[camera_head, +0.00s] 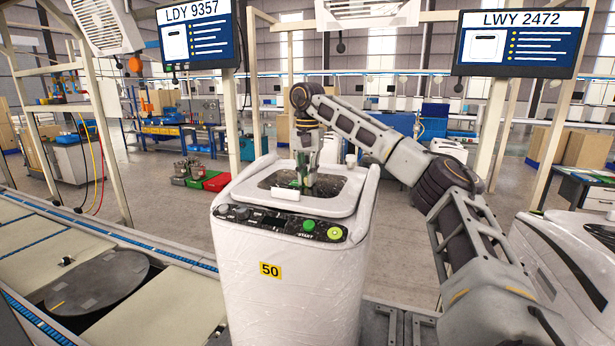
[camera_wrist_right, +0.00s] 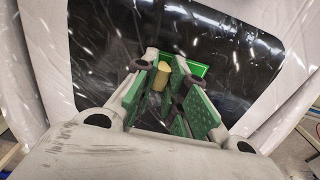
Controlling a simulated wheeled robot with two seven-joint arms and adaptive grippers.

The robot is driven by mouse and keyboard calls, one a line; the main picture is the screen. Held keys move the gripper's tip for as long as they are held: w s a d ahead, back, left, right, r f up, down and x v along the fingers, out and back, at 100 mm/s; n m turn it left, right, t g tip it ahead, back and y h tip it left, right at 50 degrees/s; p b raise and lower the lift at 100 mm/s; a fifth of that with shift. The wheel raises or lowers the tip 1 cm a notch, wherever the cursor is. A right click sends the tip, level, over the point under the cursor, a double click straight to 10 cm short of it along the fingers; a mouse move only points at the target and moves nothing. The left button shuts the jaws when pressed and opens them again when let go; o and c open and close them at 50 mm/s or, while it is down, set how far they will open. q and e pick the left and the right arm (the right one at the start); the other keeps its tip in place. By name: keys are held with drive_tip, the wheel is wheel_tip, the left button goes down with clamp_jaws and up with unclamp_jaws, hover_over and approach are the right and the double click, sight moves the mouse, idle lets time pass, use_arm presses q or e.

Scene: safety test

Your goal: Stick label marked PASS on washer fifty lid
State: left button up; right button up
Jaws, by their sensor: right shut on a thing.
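The washer (camera_head: 285,300) is a white, wrapped top-loader with a yellow tag reading 50 on its front. Its dark lid (camera_head: 325,187) is closed. My right gripper (camera_head: 304,183) points down over the lid, close to its surface. In the wrist view my right gripper (camera_wrist_right: 172,105) has green finger pads closed around a tan block (camera_wrist_right: 161,76). A bright-edged green label (camera_wrist_right: 199,69) shows behind the fingers, at or just above the dark lid (camera_wrist_right: 100,55). Its print is hidden, and I cannot tell whether it touches the lid. My left gripper is not in view.
A control panel with a green START button (camera_head: 308,225) runs along the washer's front. A conveyor (camera_head: 120,235) passes on the left. Another white machine (camera_head: 570,255) stands at the right. Screens reading LDY 9357 (camera_head: 197,35) and LWY 2472 (camera_head: 520,45) hang above.

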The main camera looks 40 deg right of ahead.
idle(0.3)
drive_tip(key=o, duration=0.8)
drive_tip(key=o, duration=0.5)
drive_tip(key=shift+r, duration=0.1)
drive_tip(key=shift+r, duration=3.4)
drive_tip(key=shift+f, duration=0.1)
